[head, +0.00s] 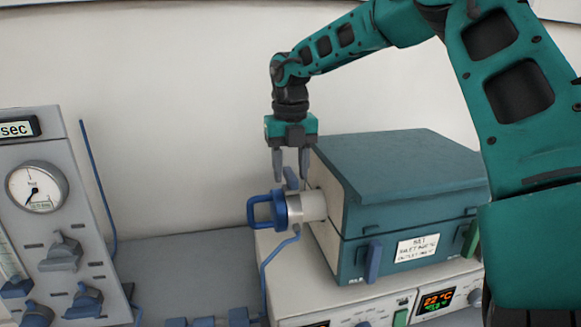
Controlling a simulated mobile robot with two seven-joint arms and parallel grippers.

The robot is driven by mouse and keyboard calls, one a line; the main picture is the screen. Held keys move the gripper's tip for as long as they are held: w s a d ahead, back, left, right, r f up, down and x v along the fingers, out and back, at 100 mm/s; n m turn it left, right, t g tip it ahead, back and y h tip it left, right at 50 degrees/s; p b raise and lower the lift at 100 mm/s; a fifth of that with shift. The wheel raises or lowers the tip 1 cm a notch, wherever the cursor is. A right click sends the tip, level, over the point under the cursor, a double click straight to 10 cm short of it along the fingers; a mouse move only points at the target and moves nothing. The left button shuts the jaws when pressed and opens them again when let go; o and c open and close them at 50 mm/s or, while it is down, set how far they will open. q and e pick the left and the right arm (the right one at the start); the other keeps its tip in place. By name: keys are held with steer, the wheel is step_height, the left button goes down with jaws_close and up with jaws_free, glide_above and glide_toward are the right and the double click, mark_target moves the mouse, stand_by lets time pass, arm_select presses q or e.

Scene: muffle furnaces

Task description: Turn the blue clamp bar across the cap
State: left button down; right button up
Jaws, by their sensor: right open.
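A blue cap (280,208) with a blue loop handle (253,211) sits on the end of a short metal tube (307,205) on the left side of the teal furnace (400,175). A short blue-grey bar (291,179), which looks like the clamp bar, sticks up above the cap and tube, not across the cap's face. My right gripper (291,177) points down from above, open, with its fingers either side of the bar's upper end. Whether a finger touches the bar I cannot tell. My left gripper is out of view.
The furnace stands on a pale control unit (360,303) with lit displays. A thin blue hose (265,272) runs down below the cap. A grey gauge panel (60,215) stands at the left. The grey bench (190,270) between is mostly clear, with blue fittings at its front.

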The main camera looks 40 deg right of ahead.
jaws_close()
steer(key=shift+n, duration=0.3)
stand_by(0.3)
steer(key=n+b, duration=0.1)
steer(key=n, duration=1.1)
steer(key=shift+n, duration=0.3)
steer(key=n, duration=0.4)
steer(key=shift+n, duration=0.3)
stand_by(0.3)
